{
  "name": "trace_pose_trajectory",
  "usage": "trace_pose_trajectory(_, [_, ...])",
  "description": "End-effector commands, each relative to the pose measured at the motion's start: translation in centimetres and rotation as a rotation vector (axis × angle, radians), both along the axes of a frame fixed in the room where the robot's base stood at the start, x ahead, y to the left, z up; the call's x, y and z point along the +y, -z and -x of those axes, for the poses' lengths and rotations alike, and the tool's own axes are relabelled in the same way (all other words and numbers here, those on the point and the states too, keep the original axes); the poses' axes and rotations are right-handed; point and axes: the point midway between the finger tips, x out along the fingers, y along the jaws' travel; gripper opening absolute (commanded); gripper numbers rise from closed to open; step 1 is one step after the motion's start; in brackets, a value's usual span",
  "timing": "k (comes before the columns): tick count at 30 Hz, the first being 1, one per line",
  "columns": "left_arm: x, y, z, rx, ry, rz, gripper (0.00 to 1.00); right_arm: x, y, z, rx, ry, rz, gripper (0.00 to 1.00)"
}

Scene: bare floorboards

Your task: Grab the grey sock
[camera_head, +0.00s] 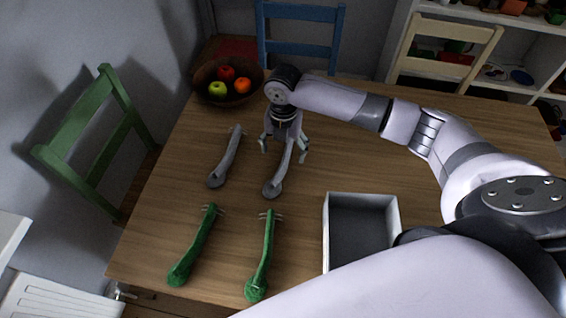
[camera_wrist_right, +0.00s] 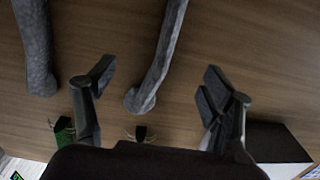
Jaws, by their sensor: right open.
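Two long, thin grey socks lie on the wooden table in the head view. One grey sock (camera_head: 226,160) is at the left and the other grey sock (camera_head: 274,184) is to its right. My right gripper (camera_head: 284,149) is open over the far part of the right-hand one. In the right wrist view, that sock (camera_wrist_right: 160,62) runs between the open fingers (camera_wrist_right: 155,92), with no visible grip on it. The other sock (camera_wrist_right: 36,45) is at the left, outside the fingers. My left gripper is not in view.
Two green socks (camera_head: 196,245) (camera_head: 264,255) lie nearer on the table. A grey open box (camera_head: 362,200) stands to their right. A fruit bowl (camera_head: 205,95) is at the back left. Chairs stand around the table (camera_head: 330,150). The table right of the gripper lies under my arm.

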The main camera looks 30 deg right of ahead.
Motion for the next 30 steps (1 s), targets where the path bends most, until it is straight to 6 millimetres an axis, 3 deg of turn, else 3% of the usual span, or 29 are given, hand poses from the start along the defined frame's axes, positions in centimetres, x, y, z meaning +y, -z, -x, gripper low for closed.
trace_pose_trajectory(9, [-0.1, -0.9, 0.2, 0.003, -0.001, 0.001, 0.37, -0.2, 4.3, 0.5, 0.002, 0.001, 0.001, 0.76])
trace_pose_trajectory(18, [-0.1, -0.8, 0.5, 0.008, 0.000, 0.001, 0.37, -0.2, 4.9, 0.5, 0.000, -0.001, 0.001, 0.76])
trace_pose_trajectory(30, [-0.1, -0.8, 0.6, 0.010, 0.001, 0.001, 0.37, -0.2, 4.9, 0.5, 0.000, 0.000, 0.001, 0.49])
